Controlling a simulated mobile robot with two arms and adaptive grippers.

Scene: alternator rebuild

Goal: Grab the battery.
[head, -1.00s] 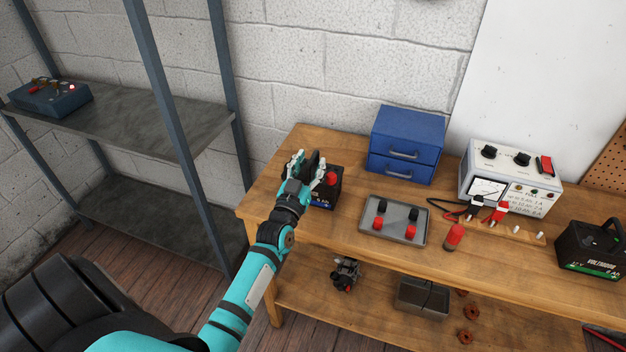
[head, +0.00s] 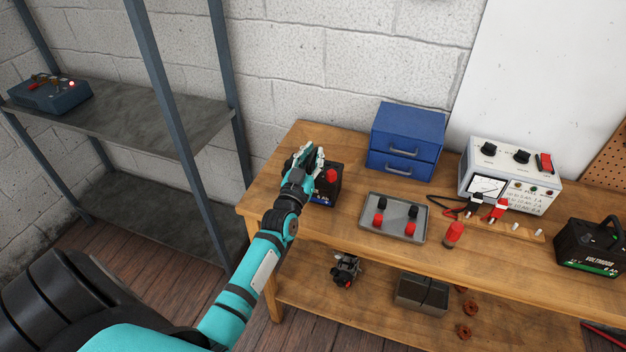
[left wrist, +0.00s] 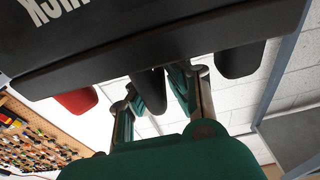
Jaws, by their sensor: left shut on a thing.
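A black battery (head: 326,188) with a red terminal cap (head: 331,175) stands upright at the left end of the wooden workbench. My left gripper (head: 309,156) is at the battery's top and hides part of it. The gripper is shut on the battery, apparently by its handle. In the left wrist view the dark battery (left wrist: 170,40) fills the top, with part of its white lettering, its red cap (left wrist: 76,101) and a black cap (left wrist: 240,60). The gripper's fingers (left wrist: 165,88) meet at a dark part between the caps. My right gripper is not in view.
Right of the battery are a grey tray (head: 424,238) with red and black caps, a blue drawer box (head: 407,140), a loose red cap (head: 453,235), a white meter unit (head: 512,178) and another black battery (head: 590,250). A metal shelf (head: 150,125) stands left.

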